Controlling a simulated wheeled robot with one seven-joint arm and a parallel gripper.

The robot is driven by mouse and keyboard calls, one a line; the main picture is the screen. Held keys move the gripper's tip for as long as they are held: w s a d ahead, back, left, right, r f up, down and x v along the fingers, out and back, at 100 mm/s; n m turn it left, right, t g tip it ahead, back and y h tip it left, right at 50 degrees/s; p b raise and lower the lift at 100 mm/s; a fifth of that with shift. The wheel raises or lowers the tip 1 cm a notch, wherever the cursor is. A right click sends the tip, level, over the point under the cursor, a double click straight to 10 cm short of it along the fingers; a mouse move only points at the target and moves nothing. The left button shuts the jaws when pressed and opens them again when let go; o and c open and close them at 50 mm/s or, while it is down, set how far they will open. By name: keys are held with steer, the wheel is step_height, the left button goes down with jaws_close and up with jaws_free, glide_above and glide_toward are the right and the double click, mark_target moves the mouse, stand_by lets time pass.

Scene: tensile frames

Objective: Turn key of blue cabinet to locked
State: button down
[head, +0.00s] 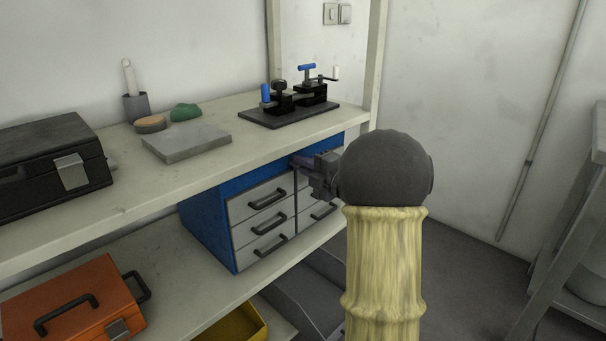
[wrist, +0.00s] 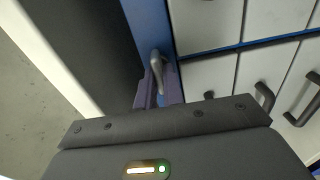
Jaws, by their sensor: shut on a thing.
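The blue cabinet (head: 207,219) with grey drawers stands under the upper shelf. In the head view my gripper (head: 304,165) is at the upper part of the cabinet's front. In the wrist view the key (wrist: 157,70) is a small grey metal piece on the blue frame (wrist: 149,27) of the cabinet, beside the grey drawer fronts. My gripper (wrist: 158,96) has its purplish fingers on either side of the key and is shut on it. The key's lower end is hidden between the fingers. I cannot tell from the views whether the lock is turned.
Drawer handles (head: 268,199) stick out from the cabinet near my gripper. The shelf edge (head: 200,172) runs just above it. A black toolbox (head: 45,160) and a clamp fixture (head: 290,110) stand on the shelf. An orange case (head: 75,300) and yellow bin (head: 240,322) are below.

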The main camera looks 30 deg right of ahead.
steer(key=shift+f, duration=0.1)
stand_by(0.4)
steer(key=c, duration=1.5)
jaws_free()
steer(key=shift+s, duration=0.1)
steer(key=p+v, duration=0.3)
steer(key=v, duration=1.4)
steer(key=shift+s+p, duration=0.15)
steer(key=shift+p, duration=0.2)
